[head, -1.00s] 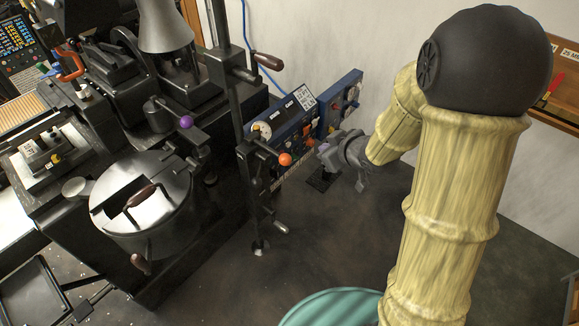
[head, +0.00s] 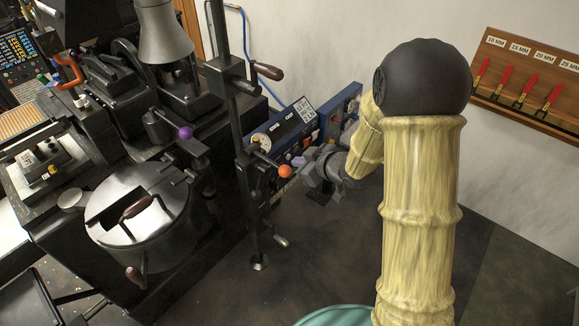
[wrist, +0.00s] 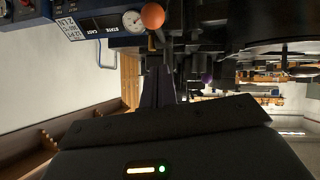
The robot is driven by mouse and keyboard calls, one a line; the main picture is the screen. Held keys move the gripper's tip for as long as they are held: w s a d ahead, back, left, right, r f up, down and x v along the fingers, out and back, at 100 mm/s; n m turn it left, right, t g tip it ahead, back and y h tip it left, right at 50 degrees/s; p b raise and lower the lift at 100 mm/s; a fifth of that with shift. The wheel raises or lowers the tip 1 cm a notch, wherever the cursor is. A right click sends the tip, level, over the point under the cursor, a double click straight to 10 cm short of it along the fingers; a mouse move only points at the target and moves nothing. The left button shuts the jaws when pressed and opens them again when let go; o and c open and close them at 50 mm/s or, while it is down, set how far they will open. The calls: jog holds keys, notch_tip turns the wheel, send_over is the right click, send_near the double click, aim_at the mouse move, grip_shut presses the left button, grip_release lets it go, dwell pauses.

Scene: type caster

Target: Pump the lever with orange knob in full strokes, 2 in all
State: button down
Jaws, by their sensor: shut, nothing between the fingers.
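The lever with the orange knob (head: 285,171) sticks out from the dark upright post, its short rod (head: 264,158) sloping down to the knob. The knob also shows large near the top of the wrist view (wrist: 152,15). My gripper (head: 303,165) is shut and empty, just right of the knob in the head view. I cannot tell whether it touches the knob. In the wrist view the gripper's dark fingers (wrist: 158,88) point toward the machine, below the knob in the picture.
A purple-knobbed lever (head: 186,132) and a round metal pot (head: 150,240) are to the left. Brown-handled (head: 268,73) and grey-handled levers (head: 280,241) sit on the same post. A blue control panel (head: 290,125) stands behind. A wall rack (head: 530,60) holds red-handled tools.

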aim_at(289, 168)
jog(key=shift+w+a+f+p, duration=0.2)
jog(key=shift+w+a+f, duration=0.45)
jog(key=shift+f, duration=0.5)
jog(key=shift+w+a+f+p, duration=0.25)
jog(key=shift+w+a+f, duration=0.15)
jog(key=shift+w+f, duration=0.55)
jog(key=shift+w+a+f+p, duration=0.2)
jog(key=shift+w+a+f, duration=0.4)
jog(key=shift+f, duration=0.7)
jog(key=shift+f, duration=0.1)
